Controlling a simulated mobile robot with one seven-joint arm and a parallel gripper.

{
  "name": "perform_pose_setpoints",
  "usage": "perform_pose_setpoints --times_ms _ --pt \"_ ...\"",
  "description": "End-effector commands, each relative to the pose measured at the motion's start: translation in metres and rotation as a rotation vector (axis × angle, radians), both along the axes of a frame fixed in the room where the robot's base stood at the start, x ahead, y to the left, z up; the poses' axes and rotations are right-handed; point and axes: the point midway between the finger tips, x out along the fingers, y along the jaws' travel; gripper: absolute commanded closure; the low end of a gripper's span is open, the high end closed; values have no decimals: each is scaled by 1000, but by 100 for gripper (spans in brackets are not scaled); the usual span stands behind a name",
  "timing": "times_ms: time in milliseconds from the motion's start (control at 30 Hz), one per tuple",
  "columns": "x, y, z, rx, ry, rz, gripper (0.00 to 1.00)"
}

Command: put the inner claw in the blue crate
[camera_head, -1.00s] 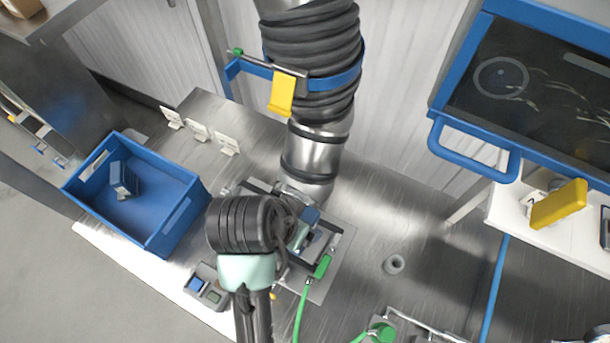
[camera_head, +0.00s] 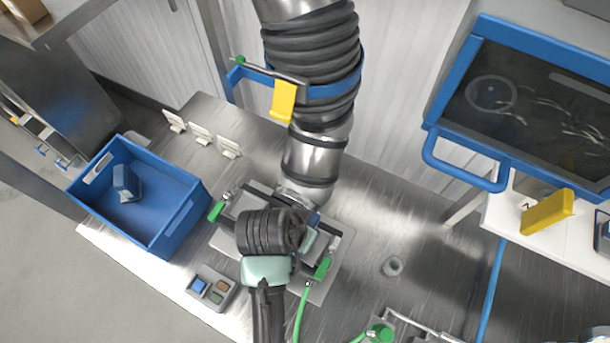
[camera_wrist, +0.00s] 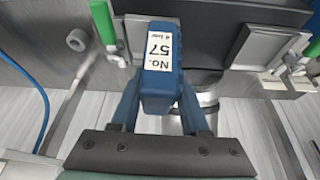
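The blue crate (camera_head: 183,225) stands at the left end of the steel bench, open at the top. One small dark-blue claw (camera_head: 127,183) is in it. My gripper (camera_head: 308,232) is over the metal fixture on the bench, right of the crate. In the wrist view a blue claw block (camera_wrist: 164,65) with a white label reading "No. 57" is between my gripper's two dark-blue fingers (camera_wrist: 160,105). The fingers lie close along both its sides. Their tips are hidden behind the block, so I cannot tell whether they grip it.
A button box (camera_head: 212,288) stands before the fixture. Green-handled clamps (camera_head: 322,268) flank the fixture. A large ribbed duct (camera_head: 312,60) rises behind it. White card holders (camera_head: 200,133) stand behind the crate.

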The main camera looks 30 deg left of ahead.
Motion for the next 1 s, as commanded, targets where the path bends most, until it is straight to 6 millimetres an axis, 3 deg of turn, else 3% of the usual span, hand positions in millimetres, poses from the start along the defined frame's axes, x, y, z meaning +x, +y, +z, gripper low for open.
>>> perform_pose_setpoints --times_ms 33,233,1000 --pt "0 0 0 0 0 0 66" --pt "0 0 0 0 0 0 100" --pt "0 0 1 0 -1 0 100"
